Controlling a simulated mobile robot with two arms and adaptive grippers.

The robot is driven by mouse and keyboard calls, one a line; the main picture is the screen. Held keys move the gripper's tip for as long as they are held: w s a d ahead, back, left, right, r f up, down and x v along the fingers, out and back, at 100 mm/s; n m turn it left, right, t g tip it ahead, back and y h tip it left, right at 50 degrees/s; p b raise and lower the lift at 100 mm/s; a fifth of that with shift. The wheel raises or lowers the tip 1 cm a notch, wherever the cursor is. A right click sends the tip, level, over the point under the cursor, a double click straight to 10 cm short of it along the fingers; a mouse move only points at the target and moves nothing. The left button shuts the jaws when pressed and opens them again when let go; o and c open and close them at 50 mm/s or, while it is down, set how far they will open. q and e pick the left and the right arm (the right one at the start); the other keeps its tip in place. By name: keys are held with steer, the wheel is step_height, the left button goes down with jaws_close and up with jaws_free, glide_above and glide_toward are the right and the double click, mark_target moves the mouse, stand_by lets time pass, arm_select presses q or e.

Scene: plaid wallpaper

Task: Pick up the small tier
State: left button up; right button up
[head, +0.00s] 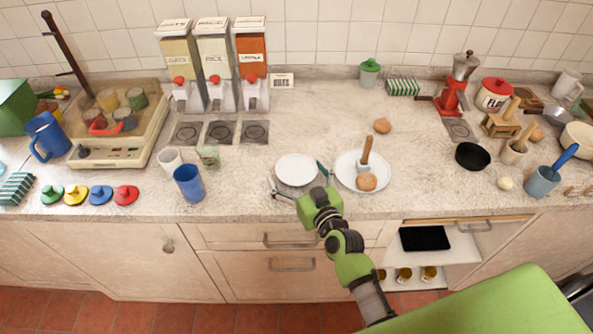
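The small tier looks to be the smaller white round plate (296,165), lying flat on the counter near its front edge. Just right of it is a larger white plate (347,181) with an upright wooden-handled piece (366,150) and a round brown item (367,182) on it. My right gripper (297,178) is at the front of the smaller plate, its fingers spread wide, one on the left side and one on the right. Whether the fingers touch the rim I cannot tell. My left gripper is not in view.
A blue cup (188,183) and a white cup (170,161) stand to the left. A black pan (472,156) and a brown ball (382,125) lie to the right. Dispensers (215,60) stand behind. The counter behind the plates is mostly clear.

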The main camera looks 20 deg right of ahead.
steer(key=c, duration=2.4)
steer(key=shift+c, duration=0.2)
